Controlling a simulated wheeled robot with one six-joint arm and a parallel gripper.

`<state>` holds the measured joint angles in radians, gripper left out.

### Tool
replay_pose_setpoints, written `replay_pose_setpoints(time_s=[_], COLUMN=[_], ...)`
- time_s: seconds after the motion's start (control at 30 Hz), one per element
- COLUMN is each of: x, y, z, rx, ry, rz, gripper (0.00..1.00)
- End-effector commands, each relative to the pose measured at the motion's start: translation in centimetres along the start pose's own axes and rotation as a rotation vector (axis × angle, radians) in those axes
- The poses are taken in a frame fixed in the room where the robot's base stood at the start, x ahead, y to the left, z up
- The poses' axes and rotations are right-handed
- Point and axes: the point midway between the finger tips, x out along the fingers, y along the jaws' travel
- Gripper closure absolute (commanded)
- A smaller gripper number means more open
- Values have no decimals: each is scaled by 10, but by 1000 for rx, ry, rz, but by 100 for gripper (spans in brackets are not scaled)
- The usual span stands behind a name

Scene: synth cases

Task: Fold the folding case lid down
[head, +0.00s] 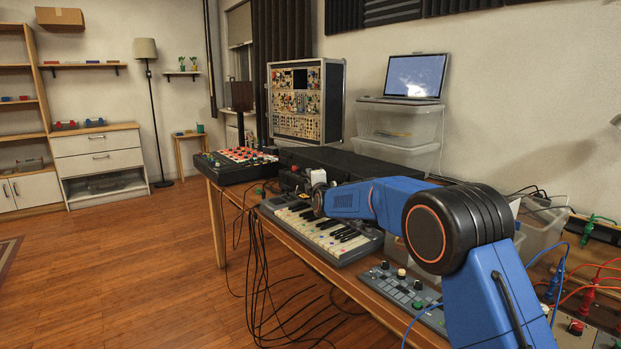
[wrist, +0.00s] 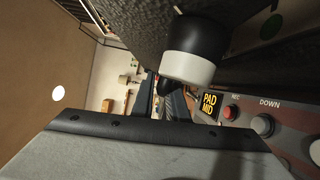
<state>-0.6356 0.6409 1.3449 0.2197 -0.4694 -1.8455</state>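A long black case (head: 355,162) lies low and flat on the table behind the keyboard. I take it for the folding case; its lid edge cannot be made out clearly. An upright case full of modules (head: 297,102) stands behind it. My gripper (head: 314,183) is at the left end of my blue arm, by the front of the black case and above the keyboard's back edge. A white part shows beside it. In the wrist view a dark textured surface (wrist: 125,28) fills the top, close to a black, white-tipped cylinder. Whether the fingers are open, or touch the case, is hidden.
The keyboard (head: 325,233) lies in front of the case, with a button controller (head: 405,292) nearer. A drum machine (head: 236,162) sits at the table's far end. A laptop (head: 415,77) stands on clear bins (head: 392,124) at the back. Cables hang off the front edge.

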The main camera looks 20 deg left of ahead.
Motion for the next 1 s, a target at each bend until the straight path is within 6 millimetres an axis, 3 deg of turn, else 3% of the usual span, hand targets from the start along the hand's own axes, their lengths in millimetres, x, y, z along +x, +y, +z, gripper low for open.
replay_pose_setpoints(time_s=[0.53, 1.0], x=[-8, -87], y=[5, 4], z=[-1, 0], rx=[-1, 0], ry=[1, 1], rz=[5, 4], gripper=[82, 82])
